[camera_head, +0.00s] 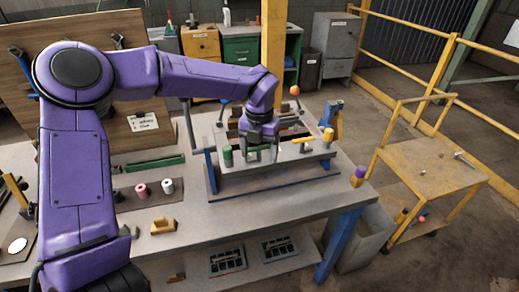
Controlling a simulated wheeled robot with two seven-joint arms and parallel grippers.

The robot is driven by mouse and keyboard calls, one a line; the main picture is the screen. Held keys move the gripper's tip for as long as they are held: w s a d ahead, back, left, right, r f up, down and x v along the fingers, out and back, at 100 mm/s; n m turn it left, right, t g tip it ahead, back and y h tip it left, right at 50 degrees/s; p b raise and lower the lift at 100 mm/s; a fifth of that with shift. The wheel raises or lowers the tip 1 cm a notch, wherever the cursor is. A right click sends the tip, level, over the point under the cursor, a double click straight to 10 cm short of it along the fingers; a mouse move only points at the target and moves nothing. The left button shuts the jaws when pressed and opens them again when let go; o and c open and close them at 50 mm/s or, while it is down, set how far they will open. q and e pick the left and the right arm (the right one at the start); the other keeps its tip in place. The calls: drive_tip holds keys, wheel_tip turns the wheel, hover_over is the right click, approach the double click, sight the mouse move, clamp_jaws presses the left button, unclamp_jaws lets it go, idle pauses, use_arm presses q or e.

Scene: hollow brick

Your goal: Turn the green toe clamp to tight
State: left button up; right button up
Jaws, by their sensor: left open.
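The green toe clamp (227,156) looks like a short green cylinder at the left front of the grey fixture (285,164) on the workbench. My left gripper (261,152) points down over the fixture, just to the right of the green clamp and apart from it. Its jaws are open. Whether anything lies between the fingers is too small to tell. A yellow cylinder (328,135) and a yellow handle (302,140) sit at the fixture's right end. My left wrist hides the fixture's middle. My right gripper does not show.
The workbench (245,202) has a pink spool (142,190), a white spool (167,186) and a tan block (163,226) at left. A purple and yellow cylinder (358,176) stands at the right edge. A yellow cart (430,165) is beyond it. The bench front is mostly clear.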

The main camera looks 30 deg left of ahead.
use_arm(q)
drive_tip(key=shift+s+f, duration=0.1)
clamp_jaws()
idle(0.3)
drive_tip(key=n+b, duration=0.4)
drive_tip(key=shift+f+n+b, duration=0.25)
drive_tip(key=shift+n+b, duration=0.05)
drive_tip(key=c, duration=1.3)
unclamp_jaws()
drive_tip(key=n+b, duration=1)
drive_tip(key=o, duration=0.5)
drive_tip(key=n+b, duration=0.3)
drive_tip(key=shift+r+b, duration=0.15)
drive_tip(key=shift+b, duration=0.25)
drive_tip(key=shift+a+n, duration=0.1)
drive_tip(key=shift+n, duration=0.2)
